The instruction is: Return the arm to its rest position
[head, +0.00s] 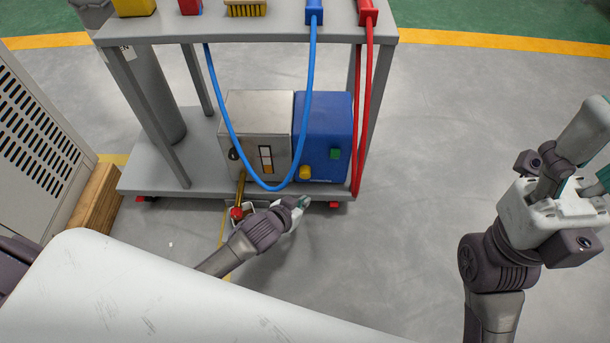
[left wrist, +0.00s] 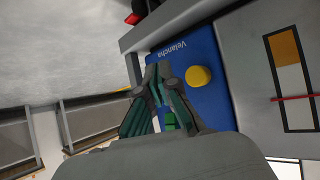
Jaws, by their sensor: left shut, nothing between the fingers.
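My left gripper (head: 302,203) is low in front of the cart's lower shelf, near the blue box (head: 322,138). In the left wrist view its two fingers (left wrist: 164,75) are together and empty, in front of the blue box's face (left wrist: 205,45) with its yellow knob (left wrist: 199,76). I cannot tell whether they touch the box. A green button is partly hidden behind the fingers. My right arm (head: 505,255) is raised at the right of the head view. Its fingers are not clear enough there to judge.
The grey cart (head: 160,180) holds a metal box (head: 255,125) beside the blue box. A blue cable (head: 229,125) and a red cable (head: 366,105) hang from its top. A vented cabinet (head: 40,150) stands at left. Floor (head: 420,150) right of the cart is clear.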

